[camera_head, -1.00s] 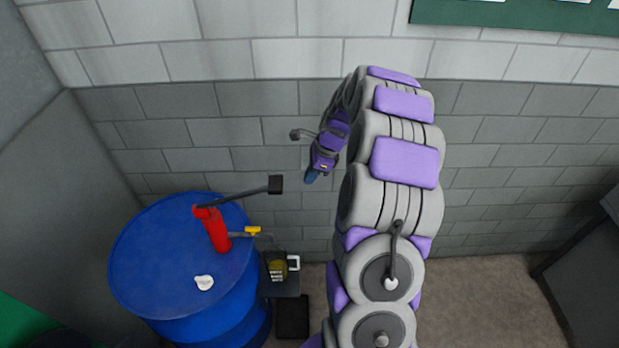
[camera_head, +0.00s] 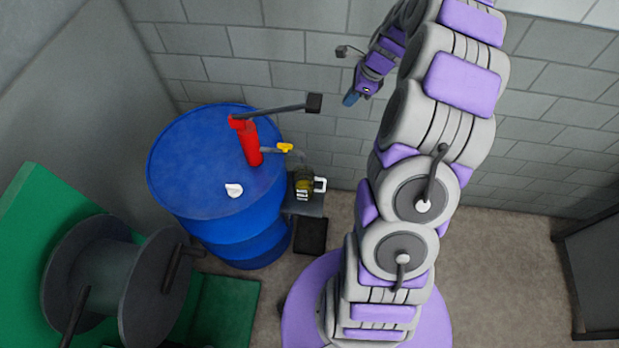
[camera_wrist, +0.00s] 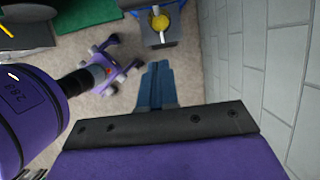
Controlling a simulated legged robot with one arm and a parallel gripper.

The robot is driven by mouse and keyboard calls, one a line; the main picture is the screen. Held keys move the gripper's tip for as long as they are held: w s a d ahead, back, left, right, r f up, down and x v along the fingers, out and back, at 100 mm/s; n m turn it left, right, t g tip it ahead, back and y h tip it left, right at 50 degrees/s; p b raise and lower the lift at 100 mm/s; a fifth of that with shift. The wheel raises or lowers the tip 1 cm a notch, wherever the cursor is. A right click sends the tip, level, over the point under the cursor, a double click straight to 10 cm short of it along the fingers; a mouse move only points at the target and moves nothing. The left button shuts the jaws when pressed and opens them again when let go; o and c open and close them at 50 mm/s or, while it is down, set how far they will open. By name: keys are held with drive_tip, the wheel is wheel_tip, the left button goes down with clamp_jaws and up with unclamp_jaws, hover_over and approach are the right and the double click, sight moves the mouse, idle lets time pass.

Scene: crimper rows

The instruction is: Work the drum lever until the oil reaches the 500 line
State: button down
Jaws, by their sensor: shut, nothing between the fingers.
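A blue drum (camera_head: 205,190) stands against the wall at left in the head view. A red pump (camera_head: 251,146) rises from its top, with a dark lever (camera_head: 268,110) ending in a black block grip (camera_head: 314,103). A yellow valve piece (camera_head: 285,148) sits on the pump's spout. Below it a jug (camera_head: 304,184) with a white handle holds yellowish oil, on a small dark shelf (camera_head: 303,206). The jug also shows in the wrist view (camera_wrist: 160,21). The line marks are too small to read. My gripper (camera_head: 350,99) is shut and empty, right of the lever grip and apart from it.
A white cloth-like lump (camera_head: 234,190) lies on the drum top. A dark cable reel (camera_head: 115,270) stands on green surfaces at lower left. A black box (camera_head: 311,236) is under the shelf. The block wall (camera_head: 400,150) is close behind my gripper.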

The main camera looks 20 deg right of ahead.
wheel_tip(320, 180, up, 14)
drive_tip(key=g+h+b, duration=0.3)
drive_tip(key=b, duration=0.5)
hover_over(316, 101)
drive_tip(key=shift+a+r, duration=0.1)
wheel_tip(316, 101, down, 14)
drive_tip(key=shift+f, duration=0.1)
